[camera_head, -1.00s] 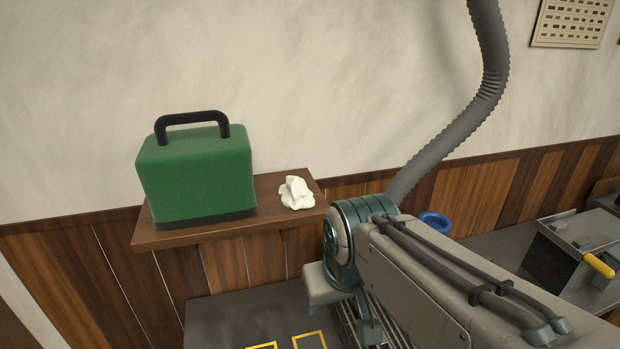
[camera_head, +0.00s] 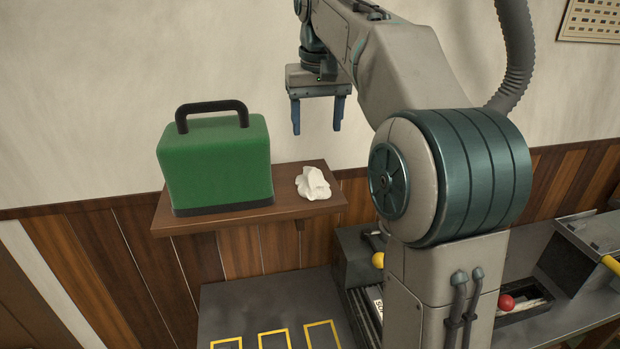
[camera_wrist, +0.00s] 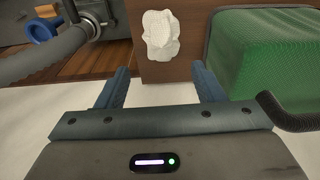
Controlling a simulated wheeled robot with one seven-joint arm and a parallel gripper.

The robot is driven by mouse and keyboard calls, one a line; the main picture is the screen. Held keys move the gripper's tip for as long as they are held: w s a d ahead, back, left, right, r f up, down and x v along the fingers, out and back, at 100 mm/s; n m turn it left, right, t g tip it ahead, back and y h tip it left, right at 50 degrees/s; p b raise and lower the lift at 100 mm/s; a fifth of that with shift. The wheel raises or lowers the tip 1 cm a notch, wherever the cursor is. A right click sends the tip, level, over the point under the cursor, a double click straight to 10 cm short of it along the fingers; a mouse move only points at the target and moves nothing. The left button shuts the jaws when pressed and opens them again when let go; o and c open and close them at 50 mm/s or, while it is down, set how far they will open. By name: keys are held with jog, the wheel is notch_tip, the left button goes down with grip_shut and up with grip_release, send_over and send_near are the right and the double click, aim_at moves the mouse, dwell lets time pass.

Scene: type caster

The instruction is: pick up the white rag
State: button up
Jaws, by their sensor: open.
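The white rag (camera_head: 313,184) lies crumpled on the right end of a brown wooden shelf (camera_head: 290,205) on the wall. My gripper (camera_head: 317,130) is above the rag in the head view, fingers pointing down, open and empty. The gripper (camera_wrist: 162,75) is apart from the rag there. Nothing hides the rag in either view.
A green box with a black handle (camera_head: 215,165) stands on the shelf left of the rag; it shows close by in the wrist view (camera_wrist: 270,50). A grey hose (camera_head: 515,60) hangs at the right. A bench with yellow outlines (camera_head: 275,300) lies below.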

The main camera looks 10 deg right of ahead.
jog(key=w, duration=0.1)
send_over(313, 170)
jog(key=f, duration=0.7)
jog(key=shift+s+d+f, duration=0.2)
jog(key=shift+s+f, duration=0.05)
jog(key=shift+f, duration=0.1)
jog(key=shift+w+a+f+p, duration=0.1)
jog(key=shift+w+f+p, duration=0.1)
jog(key=shift+f, duration=1.15)
jog(key=shift+w+a+f+p, duration=0.1)
jog(key=shift+f+p, duration=0.05)
jog(key=shift+f, duration=1.2)
jog(key=c, duration=1.1)
